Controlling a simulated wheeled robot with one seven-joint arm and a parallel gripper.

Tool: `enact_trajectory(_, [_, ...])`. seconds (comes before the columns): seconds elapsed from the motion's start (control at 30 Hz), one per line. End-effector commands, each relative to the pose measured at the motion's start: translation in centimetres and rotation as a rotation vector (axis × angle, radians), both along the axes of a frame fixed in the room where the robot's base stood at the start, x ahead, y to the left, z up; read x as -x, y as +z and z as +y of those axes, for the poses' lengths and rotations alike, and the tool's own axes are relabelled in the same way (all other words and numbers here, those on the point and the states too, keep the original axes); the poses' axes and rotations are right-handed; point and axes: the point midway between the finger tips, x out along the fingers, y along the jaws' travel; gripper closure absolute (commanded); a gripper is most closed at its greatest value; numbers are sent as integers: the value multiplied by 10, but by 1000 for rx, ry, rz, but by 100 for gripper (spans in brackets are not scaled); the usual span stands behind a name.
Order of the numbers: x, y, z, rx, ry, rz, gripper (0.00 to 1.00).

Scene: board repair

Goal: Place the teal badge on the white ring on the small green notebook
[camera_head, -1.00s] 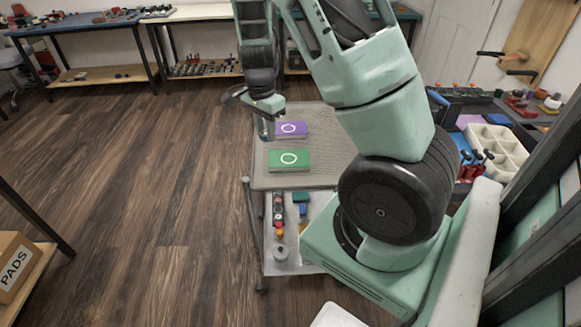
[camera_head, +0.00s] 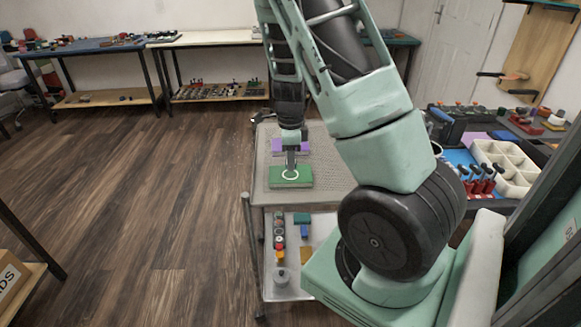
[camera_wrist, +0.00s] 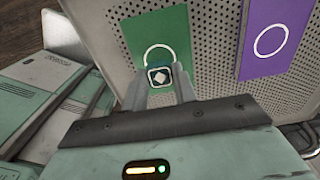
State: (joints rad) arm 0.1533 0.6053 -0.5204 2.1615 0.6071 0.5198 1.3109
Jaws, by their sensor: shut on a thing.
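The green notebook (camera_head: 305,182) lies flat on the perforated top of a cart, with the white ring (camera_head: 283,179) on its cover. It also shows in the wrist view (camera_wrist: 125,30). My gripper (camera_head: 291,170) points down over this notebook. In the wrist view my gripper (camera_wrist: 160,88) is shut on the teal badge (camera_wrist: 160,76), a small dark teal square with a pale diamond mark. The badge overlaps the near part of the ring in that view. I cannot tell whether it touches the cover. In the head view the badge is not clear behind the fingers.
A purple notebook (camera_head: 277,146) with its own white ring lies just behind the green one. The perforated cart top (camera_head: 325,160) is bare to the right.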

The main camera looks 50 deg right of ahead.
Motion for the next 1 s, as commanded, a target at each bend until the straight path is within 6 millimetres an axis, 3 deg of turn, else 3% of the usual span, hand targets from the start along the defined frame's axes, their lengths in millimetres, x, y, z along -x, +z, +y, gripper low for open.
enact_trajectory(0.13, [1,-23,0,-2,-1,3,93])
enact_trajectory(0.53, [0,-28,0,-1,0,1,93])
enact_trajectory(0.57, [0,-27,0,0,0,0,67])
enact_trajectory(0.6, [0,-27,0,0,0,0,56])
enact_trajectory(0.63, [0,-27,0,0,0,0,51])
enact_trajectory(1.0, [0,-20,0,-1,1,-1,51])
